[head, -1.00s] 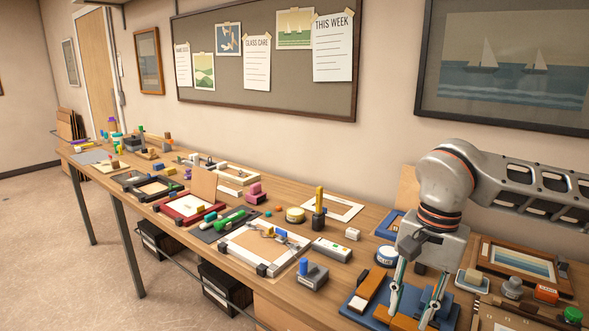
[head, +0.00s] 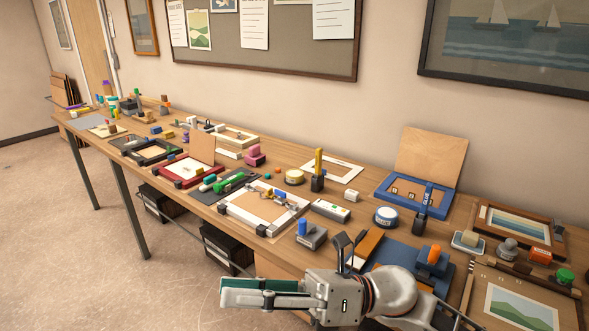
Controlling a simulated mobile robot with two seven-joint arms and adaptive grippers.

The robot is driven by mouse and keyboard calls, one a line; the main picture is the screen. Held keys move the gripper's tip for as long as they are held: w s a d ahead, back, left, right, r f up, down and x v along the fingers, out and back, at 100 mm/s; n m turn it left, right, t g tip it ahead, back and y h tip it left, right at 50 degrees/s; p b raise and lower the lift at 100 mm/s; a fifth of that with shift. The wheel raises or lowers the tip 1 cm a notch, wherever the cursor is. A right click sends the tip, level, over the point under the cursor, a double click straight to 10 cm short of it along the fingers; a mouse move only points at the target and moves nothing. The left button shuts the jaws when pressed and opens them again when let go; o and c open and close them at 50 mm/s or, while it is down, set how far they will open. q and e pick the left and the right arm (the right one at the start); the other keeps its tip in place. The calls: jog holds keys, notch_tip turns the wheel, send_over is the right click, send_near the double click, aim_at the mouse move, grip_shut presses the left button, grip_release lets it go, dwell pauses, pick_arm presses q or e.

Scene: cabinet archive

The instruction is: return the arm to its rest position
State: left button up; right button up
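My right arm (head: 390,296) comes in at the lower right, bent low in front of the workbench. My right gripper (head: 262,291) points left, near the bench's front edge and over the floor side in the picture. Its fingers lie one behind the other from here. A teal inner pad shows on the far finger above the near one, so they look apart, with nothing seen between them. A dark bracket (head: 342,248) of mine stands up from the wrist. My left gripper is not in view.
The long bench (head: 370,204) is crowded with frames and tools. Near my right arm are a blue mat (head: 400,255), a blue block with an orange knob (head: 432,256) and a grey block with a blue knob (head: 312,236). Black boxes (head: 226,250) sit below. The floor (head: 75,260) at left is open.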

jog(key=w+d+f+m+t+h, duration=0.3)
jog(key=w+d+f+m+t, duration=0.15)
jog(key=m+t, duration=0.4)
jog(key=w+d+f+m+t+h, duration=0.2)
jog(key=w+d+f+m+t, duration=0.25)
jog(key=m, duration=0.75)
jog(key=w+d+f+m+t+h, duration=0.35)
jog(key=f+m+t, duration=0.3)
jog(key=m, duration=0.35)
jog(key=s+d+f+m+g+h, duration=0.1)
jog(key=s+d+f+m+h, duration=0.2)
jog(key=f, duration=0.6)
jog(key=s+d+f+m+g+h, duration=0.2)
jog(key=s+d+f+m, duration=0.4)
jog(key=f, duration=0.3)
jog(key=s+d+f+m+g+h, duration=0.2)
jog(key=s+d+f+m+h, duration=0.2)
jog(key=f, duration=0.5)
jog(key=s+d+m, duration=0.1)
jog(key=s+d, duration=0.1)
jog(key=s, duration=0.1)
jog(key=shift+d+f, duration=0.15)
jog(key=shift+g, duration=0.25)
